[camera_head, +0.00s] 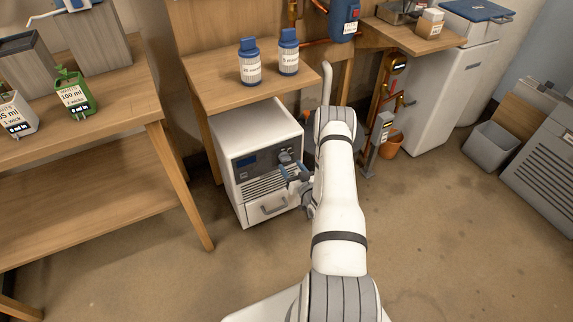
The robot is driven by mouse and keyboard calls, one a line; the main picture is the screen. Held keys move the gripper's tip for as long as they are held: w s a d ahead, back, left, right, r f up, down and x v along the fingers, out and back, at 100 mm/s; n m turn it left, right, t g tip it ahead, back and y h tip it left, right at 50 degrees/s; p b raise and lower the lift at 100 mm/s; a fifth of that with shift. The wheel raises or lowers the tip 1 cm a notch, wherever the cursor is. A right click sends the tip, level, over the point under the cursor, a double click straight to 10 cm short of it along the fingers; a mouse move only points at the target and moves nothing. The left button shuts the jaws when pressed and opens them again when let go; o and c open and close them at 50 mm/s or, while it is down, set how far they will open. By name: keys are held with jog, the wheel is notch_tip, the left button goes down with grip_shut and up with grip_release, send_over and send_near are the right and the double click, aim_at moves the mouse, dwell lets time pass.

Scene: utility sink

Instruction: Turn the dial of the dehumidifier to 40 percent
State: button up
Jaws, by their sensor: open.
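The dehumidifier (250,131) is a white box on the floor under a wooden shelf. Its front has a dark panel with a small blue display (243,163), a vent grille and a drawer handle low down. The grey dial (285,156) sits on the right of the panel. Its setting is too small to read. My arm and wrist hide the dehumidifier's right front edge.
Two blue-capped bottles (249,65) (289,55) stand on the shelf (215,92) above the dehumidifier. A wooden table (120,90) is at left. Pipes with a valve box (383,126) and an orange pot (390,146) are at right. The floor (440,220) at right is clear.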

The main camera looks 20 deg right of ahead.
aim_at(286, 161)
jog(key=shift+w, duration=1.6)
jog(key=shift+c, duration=0.2)
jog(key=c, duration=0.9)
jog(key=shift+a, duration=0.3)
jog(key=shift+c, duration=0.2)
jog(key=shift+d, duration=0.1)
